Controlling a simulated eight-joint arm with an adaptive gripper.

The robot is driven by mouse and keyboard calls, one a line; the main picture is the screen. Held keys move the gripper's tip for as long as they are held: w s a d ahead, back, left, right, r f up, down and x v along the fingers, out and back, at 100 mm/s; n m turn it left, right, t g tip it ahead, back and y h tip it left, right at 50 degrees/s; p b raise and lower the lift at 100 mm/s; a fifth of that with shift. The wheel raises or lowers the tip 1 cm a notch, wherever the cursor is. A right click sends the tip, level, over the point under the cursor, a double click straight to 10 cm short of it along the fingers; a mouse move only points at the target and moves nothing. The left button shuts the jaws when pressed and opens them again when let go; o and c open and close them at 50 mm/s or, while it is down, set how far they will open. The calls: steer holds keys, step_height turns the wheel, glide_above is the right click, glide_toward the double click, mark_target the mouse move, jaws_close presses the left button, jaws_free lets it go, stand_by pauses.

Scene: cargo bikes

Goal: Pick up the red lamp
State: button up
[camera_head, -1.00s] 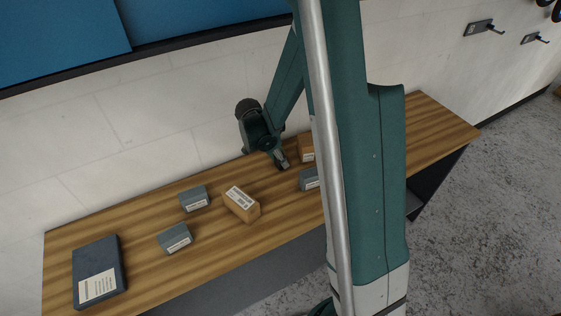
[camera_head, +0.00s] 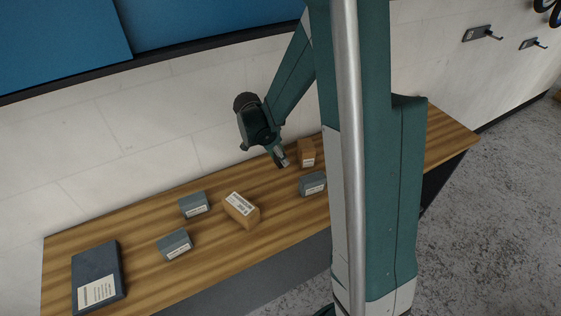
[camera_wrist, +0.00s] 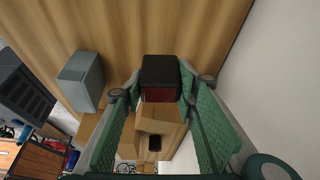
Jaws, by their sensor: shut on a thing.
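The red lamp (camera_wrist: 159,94) shows in the wrist view as a small block with a black top face and a dark red side. It sits between the fingertips of my gripper (camera_wrist: 161,88), which is shut on it. In the head view my gripper (camera_head: 281,159) is over the back part of the wooden table (camera_head: 140,225), left of a small brown box (camera_head: 306,153). The lamp cannot be made out clearly there. Whether the lamp touches the table is hard to tell.
A grey box (camera_head: 313,184) stands in front of the small brown box. A larger brown box (camera_head: 242,211), two grey boxes (camera_head: 194,204) (camera_head: 174,245) and a flat dark box (camera_head: 97,275) lie to the left. A white wall (camera_head: 150,130) runs close behind the table.

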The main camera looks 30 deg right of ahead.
steer(key=shift+r, duration=2.75)
steer(key=shift+d, duration=0.1)
steer(key=s+d+r+p, duration=0.1)
steer(key=s+d+r, duration=0.2)
steer(key=d, duration=0.6)
steer(key=s+d+r+p, duration=0.1)
steer(key=s+d+r, duration=0.3)
steer(key=d, duration=0.6)
steer(key=s+d+r+p, duration=0.2)
steer(key=s+d+r, duration=0.1)
steer(key=d, duration=0.7)
steer(key=shift+s+d+r, duration=0.2)
steer(key=shift+s, duration=0.6)
steer(key=shift+f, duration=2.95)
